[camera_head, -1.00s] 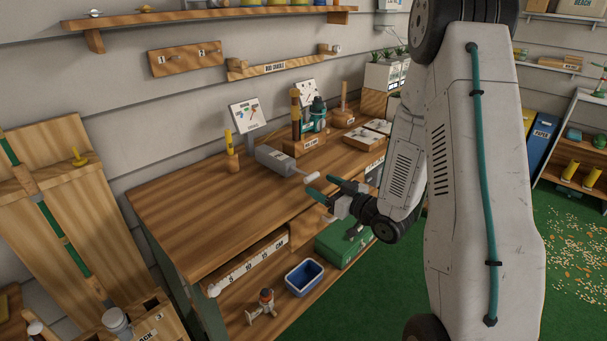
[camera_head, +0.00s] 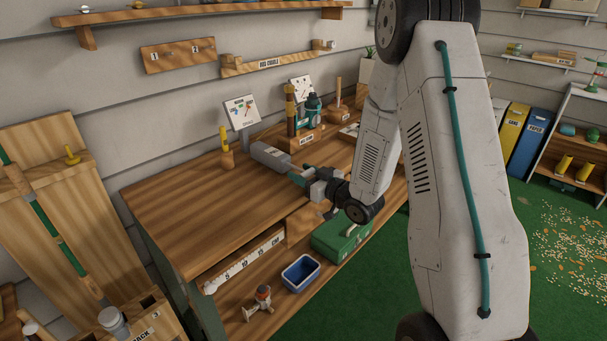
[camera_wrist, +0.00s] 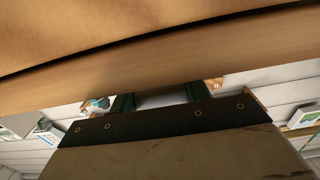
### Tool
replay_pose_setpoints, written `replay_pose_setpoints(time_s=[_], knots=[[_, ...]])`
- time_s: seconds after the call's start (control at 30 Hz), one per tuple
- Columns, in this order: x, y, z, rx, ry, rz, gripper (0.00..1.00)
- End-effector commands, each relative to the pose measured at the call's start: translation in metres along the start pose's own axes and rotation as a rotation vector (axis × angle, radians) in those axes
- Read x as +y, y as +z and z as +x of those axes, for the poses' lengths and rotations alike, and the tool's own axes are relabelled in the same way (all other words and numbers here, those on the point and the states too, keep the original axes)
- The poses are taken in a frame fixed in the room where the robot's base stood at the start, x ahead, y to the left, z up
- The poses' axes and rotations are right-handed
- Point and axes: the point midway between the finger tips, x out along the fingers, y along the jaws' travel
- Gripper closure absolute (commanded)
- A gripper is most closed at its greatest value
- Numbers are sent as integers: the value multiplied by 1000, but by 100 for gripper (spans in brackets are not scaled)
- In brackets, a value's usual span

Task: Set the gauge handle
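The grey gauge box (camera_head: 270,155) lies on the wooden bench, with a tilted white dial card (camera_head: 241,111) on a post behind it. The card's markings are too small to read. My gripper (camera_head: 300,174) is at the right end of the box, where the pale handle is; its fingers hide the handle in the head view. In the wrist view my gripper (camera_wrist: 160,98) has its two green fingers spread apart, with a pale surface between them. I cannot tell whether that surface is the handle or whether the fingers touch it.
The bench top (camera_head: 190,205) is clear at the left. A yellow peg on a wooden block (camera_head: 227,158) stands left of the box. A wooden stand (camera_head: 300,140) with a teal device is behind. A blue bin (camera_head: 300,273) and green case (camera_head: 338,238) sit on the lower shelf.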

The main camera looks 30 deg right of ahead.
Motion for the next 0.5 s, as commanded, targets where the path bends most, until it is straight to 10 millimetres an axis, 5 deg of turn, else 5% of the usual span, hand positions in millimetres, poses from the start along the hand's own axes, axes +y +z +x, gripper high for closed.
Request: replay_pose_setpoints(time_s=[0.5], knots=[[-1, 0, 27, 0, -2, 0, 94]])
